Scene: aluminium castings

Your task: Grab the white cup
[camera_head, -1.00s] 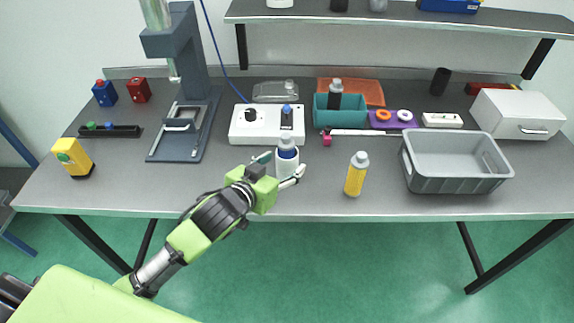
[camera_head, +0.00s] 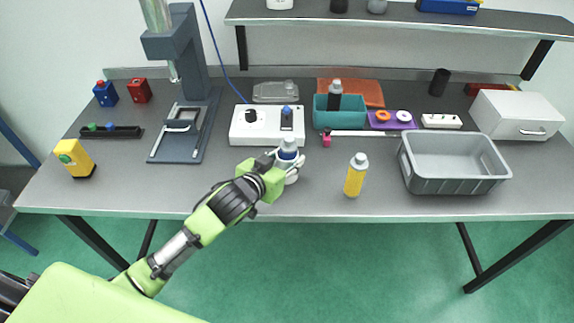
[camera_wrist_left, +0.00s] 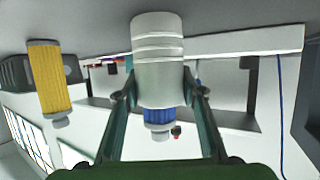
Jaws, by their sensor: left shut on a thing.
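The white object is a bottle-like container (camera_head: 288,150) with a blue band below its pale cap, near the table's front middle. My left gripper (camera_head: 284,172) is shut on it from the front, partly hiding its lower body. In the left wrist view the white container (camera_wrist_left: 158,55) appears upside down, between the two fingers of the left gripper (camera_wrist_left: 156,92). I cannot tell whether its base touches the table. I see no other cup on the table. My right gripper is not in view.
A yellow bottle (camera_head: 356,175) stands to the right of the gripper. A grey crate (camera_head: 455,185) is farther right. A white box with a black knob (camera_head: 258,138) lies just behind the container. A grey stand (camera_head: 190,70) rises at the left.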

